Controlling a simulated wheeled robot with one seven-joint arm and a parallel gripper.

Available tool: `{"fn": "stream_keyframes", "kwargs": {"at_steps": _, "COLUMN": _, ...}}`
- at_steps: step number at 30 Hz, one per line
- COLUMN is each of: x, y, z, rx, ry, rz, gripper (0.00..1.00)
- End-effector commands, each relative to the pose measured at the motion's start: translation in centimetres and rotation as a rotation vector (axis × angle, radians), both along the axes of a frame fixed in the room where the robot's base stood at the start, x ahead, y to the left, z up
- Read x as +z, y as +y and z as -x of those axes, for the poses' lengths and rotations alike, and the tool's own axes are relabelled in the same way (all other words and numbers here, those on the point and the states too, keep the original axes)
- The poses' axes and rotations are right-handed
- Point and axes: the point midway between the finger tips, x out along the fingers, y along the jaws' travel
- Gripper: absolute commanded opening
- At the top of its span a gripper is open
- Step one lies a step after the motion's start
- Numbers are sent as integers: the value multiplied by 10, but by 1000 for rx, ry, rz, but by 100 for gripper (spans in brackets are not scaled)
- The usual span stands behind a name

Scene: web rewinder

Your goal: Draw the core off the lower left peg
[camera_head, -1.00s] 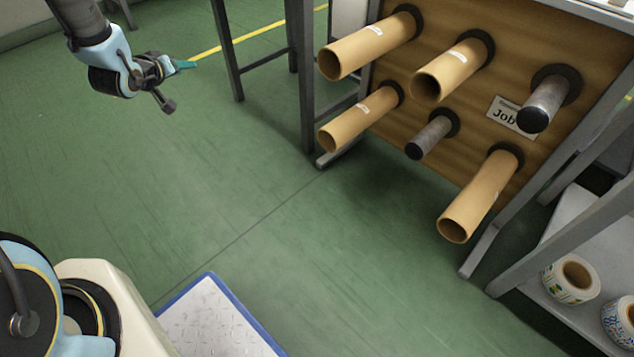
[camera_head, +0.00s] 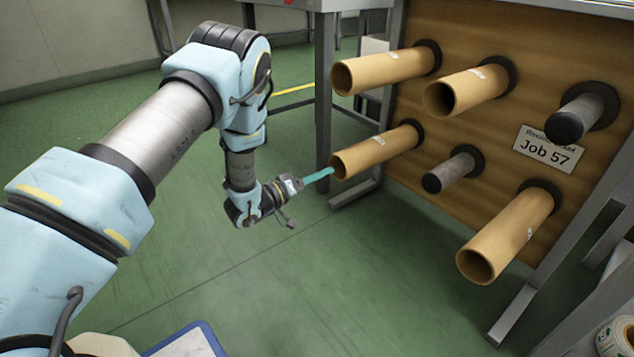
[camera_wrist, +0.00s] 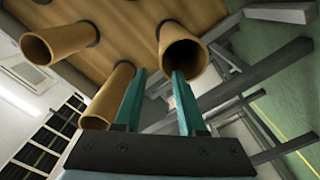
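The lower left core (camera_head: 372,155) is a brown cardboard tube with a small white label, sitting on its peg on the wooden board. The tube hides the peg; the dark collar (camera_head: 413,131) shows at its base. My gripper (camera_head: 328,174) is at the core's open front end. In the wrist view, my gripper (camera_wrist: 160,72) has its two teal fingers apart with nothing between them. One fingertip overlaps the mouth of the core (camera_wrist: 178,27) and the other lies outside its wall. I cannot tell whether a finger is inside the tube or touching it.
The upper left core (camera_head: 388,70), upper middle core (camera_head: 470,88) and lower right core (camera_head: 508,233) stick out from the board (camera_head: 440,120). The upper right peg (camera_head: 580,118) and lower middle peg (camera_head: 452,172) are bare. A grey frame leg (camera_head: 324,110) stands behind my gripper.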

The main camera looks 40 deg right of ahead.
Motion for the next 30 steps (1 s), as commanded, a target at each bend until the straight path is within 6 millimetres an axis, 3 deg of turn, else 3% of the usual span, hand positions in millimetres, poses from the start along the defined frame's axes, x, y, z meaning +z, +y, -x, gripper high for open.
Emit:
{"fn": "stream_keyframes", "kwargs": {"at_steps": 21, "x": 0, "y": -81, "z": 4, "rx": 2, "ry": -1, "rz": 1, "gripper": 40}}
{"fn": "stream_keyframes", "kwargs": {"at_steps": 30, "x": 0, "y": -101, "z": 5, "rx": 2, "ry": -1, "rz": -1, "gripper": 40}}
